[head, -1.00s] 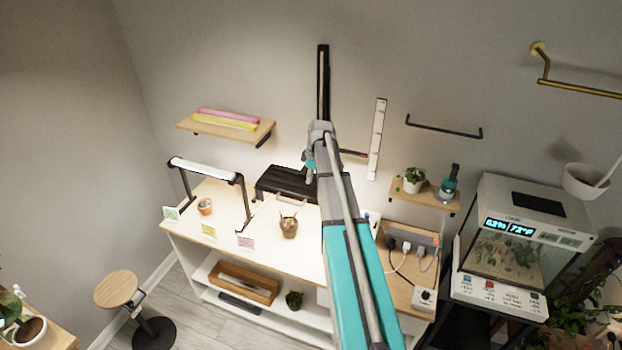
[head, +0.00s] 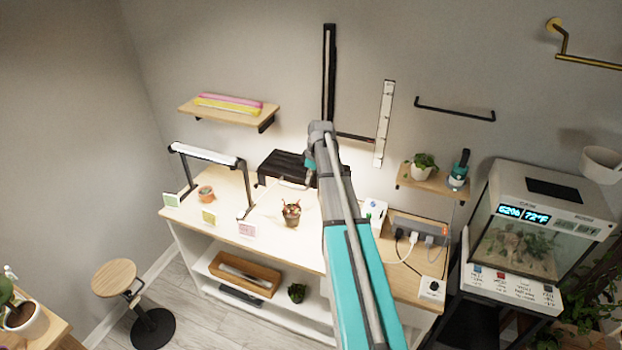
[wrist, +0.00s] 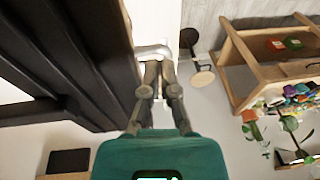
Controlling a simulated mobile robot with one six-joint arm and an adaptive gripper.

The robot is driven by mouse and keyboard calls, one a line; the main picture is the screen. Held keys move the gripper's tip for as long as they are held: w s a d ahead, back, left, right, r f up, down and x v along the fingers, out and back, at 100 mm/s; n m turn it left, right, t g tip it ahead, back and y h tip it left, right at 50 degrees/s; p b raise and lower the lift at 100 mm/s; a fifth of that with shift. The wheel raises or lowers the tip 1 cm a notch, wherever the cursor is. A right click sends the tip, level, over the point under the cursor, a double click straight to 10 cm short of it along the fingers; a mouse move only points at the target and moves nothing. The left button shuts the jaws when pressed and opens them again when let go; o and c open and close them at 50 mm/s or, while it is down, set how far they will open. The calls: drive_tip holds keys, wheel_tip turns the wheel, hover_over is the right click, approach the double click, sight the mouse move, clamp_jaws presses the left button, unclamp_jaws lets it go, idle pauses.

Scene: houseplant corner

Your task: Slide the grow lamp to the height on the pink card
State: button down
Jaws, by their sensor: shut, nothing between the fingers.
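The grow lamp (head: 287,167) is a dark, ribbed panel by the wall over the white bench, under a black vertical rail (head: 329,70). In the wrist view its black ribs (wrist: 60,60) fill the left side. A pale bar handle (wrist: 150,50) lies at its front edge. My gripper (wrist: 158,68) is shut and empty, its fingertips right at this bar; I cannot tell whether they touch it. In the head view my gripper (head: 309,181) is beside the lamp's right front, partly behind my arm. The pink card (head: 247,230) stands at the bench's front edge; its marking is too small to read.
A white scale strip (head: 384,125) hangs right of the rail, with a dark pointer (head: 355,138) reaching it low down. A potted plant (head: 291,213) stands before the lamp. Green (head: 171,200) and yellow cards (head: 209,217) stand farther left, near a lamp frame (head: 205,154).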

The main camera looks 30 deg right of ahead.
drive_tip(key=shift+b+x, duration=0.8)
drive_tip(key=shift+x, duration=0.3)
drive_tip(key=shift+f, duration=0.1)
drive_tip(key=d+b+x, duration=0.2)
drive_tip(key=b+x, duration=0.8)
drive_tip(key=b, duration=0.1)
drive_tip(key=shift+s+f, duration=0.3)
drive_tip(key=shift+s, duration=0.35)
drive_tip(key=shift+s+a, duration=0.15)
drive_tip(key=shift+r, duration=0.1)
